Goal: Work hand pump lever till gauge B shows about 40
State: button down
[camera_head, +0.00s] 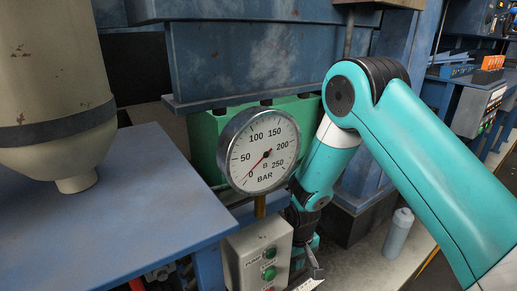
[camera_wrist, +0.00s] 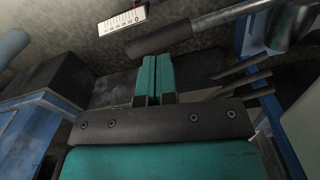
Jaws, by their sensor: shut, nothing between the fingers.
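Gauge B (camera_head: 259,150) is a round white dial in the head view, marked 0 to 250 BAR. Its red needle points low, between 0 and 50 and nearer 0. My gripper (camera_wrist: 157,58) shows in the wrist view with its two teal fingers shut together and nothing between them. A grey rod with a thicker dark grip (camera_wrist: 160,39), which looks like the pump lever, lies across the view just beyond the fingertips. I cannot tell whether they touch it.
A blue table (camera_head: 130,205) fills the left, under a beige vessel (camera_head: 60,85). A white scale plate (camera_wrist: 122,19) lies beyond the grip.

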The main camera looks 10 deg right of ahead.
aim_at(294, 273)
jog(key=shift+f, duration=0.1)
jog(key=shift+f+b, duration=2.25)
jog(key=shift+f, duration=1.35)
notch_tip(294, 273, up, 8)
jog(key=p, duration=0.7)
jog(key=shift+f, duration=0.3)
